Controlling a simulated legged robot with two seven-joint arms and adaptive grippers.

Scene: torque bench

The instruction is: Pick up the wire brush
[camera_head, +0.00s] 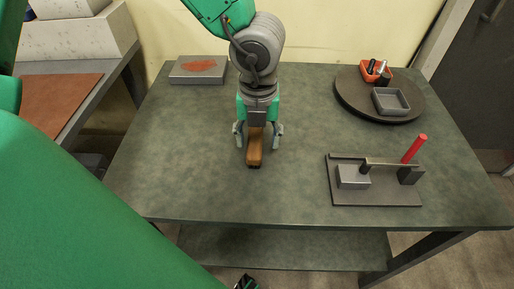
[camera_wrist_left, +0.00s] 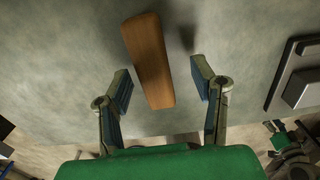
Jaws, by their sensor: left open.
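The wire brush shows as a brown wooden block-like handle (camera_head: 254,150) on the green-grey bench, left of the middle. My left gripper (camera_head: 258,140) is above it, with its fingers apart on either side of the wood. In the left wrist view the brush (camera_wrist_left: 149,60) lies between the two open fingers (camera_wrist_left: 165,92), slightly tilted, with a gap on both sides. I cannot see bristles, and the gripper hides the far end of the brush in the head view.
The bench (camera_head: 200,190) is clear around the brush. A fixture with a red handle (camera_head: 414,149) stands to the right. A round turntable (camera_head: 354,99) with an orange tray (camera_head: 368,78) and a grey tray (camera_head: 391,112) is at the back right. A grey plate (camera_head: 184,76) lies back left.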

